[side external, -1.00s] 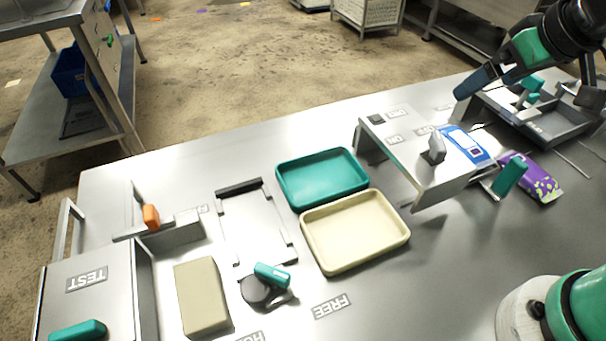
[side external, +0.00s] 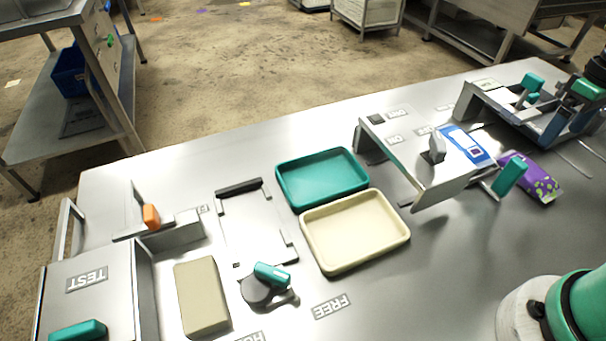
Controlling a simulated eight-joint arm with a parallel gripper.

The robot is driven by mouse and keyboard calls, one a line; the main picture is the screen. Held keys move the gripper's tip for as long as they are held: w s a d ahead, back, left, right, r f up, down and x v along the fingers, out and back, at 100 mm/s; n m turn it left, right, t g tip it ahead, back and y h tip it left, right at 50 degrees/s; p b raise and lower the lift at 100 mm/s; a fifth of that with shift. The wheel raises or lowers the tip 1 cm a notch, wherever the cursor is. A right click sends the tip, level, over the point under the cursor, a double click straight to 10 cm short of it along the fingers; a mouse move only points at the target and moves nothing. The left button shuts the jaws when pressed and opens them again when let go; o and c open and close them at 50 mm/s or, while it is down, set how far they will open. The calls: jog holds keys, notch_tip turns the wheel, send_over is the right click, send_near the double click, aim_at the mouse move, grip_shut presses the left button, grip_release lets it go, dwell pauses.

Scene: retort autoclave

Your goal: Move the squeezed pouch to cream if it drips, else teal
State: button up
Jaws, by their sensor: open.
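The teal tray (side external: 322,204) and the cream tray (side external: 355,266) lie side by side mid-table, and both look empty. A purple pouch with yellow-green spots (side external: 540,187) lies on the table just right of that fixture. I see no drip on either pouch, and I cannot tell which one was squeezed. My gripper (side external: 562,128) is at the far right edge with its blue fingers low at a metal frame with teal handles. It is open, partly cut off by the picture edge, with no pouch visible between the fingers.
The metal fixture (side external: 430,190) has a grey knob on top and a teal handle (side external: 510,175). The teal-handled frame (side external: 505,112) stands at the right. A TEST box (side external: 110,262), a beige block (side external: 201,297) and a dark round tool (side external: 262,290) are at the left. Table near FREE is clear.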

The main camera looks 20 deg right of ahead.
aim_at(532, 169)
notch_tip(532, 169, down, 10)
jog(key=shift+r, duration=0.1)
dwell(0.4)
jog(key=c, duration=1.3)
jog(key=shift+r, duration=0.1)
